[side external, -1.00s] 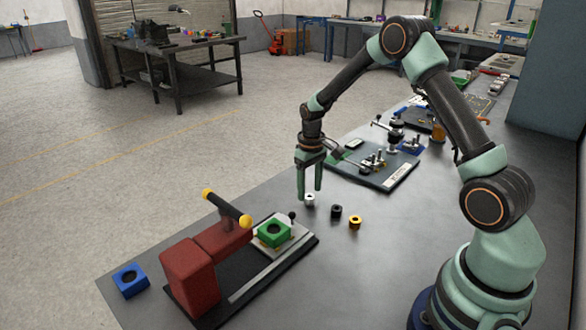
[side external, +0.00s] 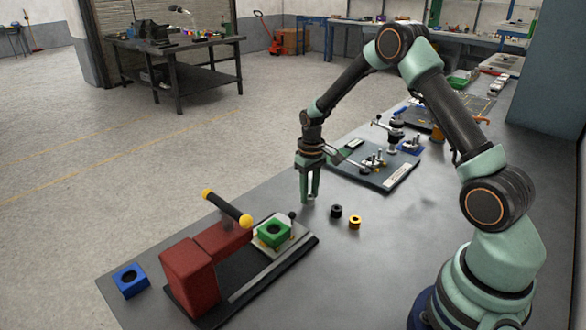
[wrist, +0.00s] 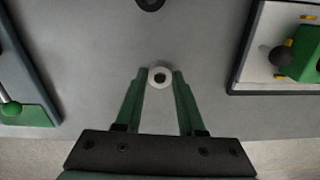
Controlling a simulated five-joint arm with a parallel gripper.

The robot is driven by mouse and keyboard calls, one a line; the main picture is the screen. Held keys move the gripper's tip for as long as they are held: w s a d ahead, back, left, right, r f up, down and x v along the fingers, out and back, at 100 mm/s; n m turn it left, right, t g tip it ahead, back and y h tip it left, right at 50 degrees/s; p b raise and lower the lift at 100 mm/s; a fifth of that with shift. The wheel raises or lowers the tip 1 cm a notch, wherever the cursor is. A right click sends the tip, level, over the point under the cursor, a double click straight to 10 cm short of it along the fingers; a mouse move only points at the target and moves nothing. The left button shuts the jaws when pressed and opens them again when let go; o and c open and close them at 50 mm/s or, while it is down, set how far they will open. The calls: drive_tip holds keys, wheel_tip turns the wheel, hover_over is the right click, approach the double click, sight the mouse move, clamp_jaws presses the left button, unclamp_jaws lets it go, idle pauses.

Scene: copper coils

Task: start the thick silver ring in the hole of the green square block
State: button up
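The thick silver ring (wrist: 160,77) sits between my fingertips in the wrist view, and both fingers appear to touch its sides. My gripper (side external: 310,197) points straight down at the table and is shut on the ring, which the fingers partly hide in the side view. The green square block (side external: 273,233) has a round dark hole facing up. Part of the block shows at the right edge of the wrist view (wrist: 304,58).
A black ring (side external: 336,211) and a yellow ring (side external: 355,222) lie right of my gripper. A blue square block (side external: 130,281) is at the far left. A clamp board (side external: 372,170) lies behind.

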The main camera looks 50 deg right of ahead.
clamp_jaws()
drive_tip(key=shift+r, duration=2.55)
drive_tip(key=shift+a, duration=0.1)
drive_tip(key=s+a+r+n, duration=0.1)
drive_tip(key=a+n, duration=0.1)
drive_tip(key=a, duration=0.3)
drive_tip(key=s+a+r+n, duration=0.1)
drive_tip(key=a+r+n, duration=0.1)
drive_tip(key=a, duration=0.4)
drive_tip(key=s+a+r+n, duration=0.2)
drive_tip(key=a, duration=0.4)
drive_tip(key=shift+a, duration=0.15)
drive_tip(key=shift+f, duration=1.75)
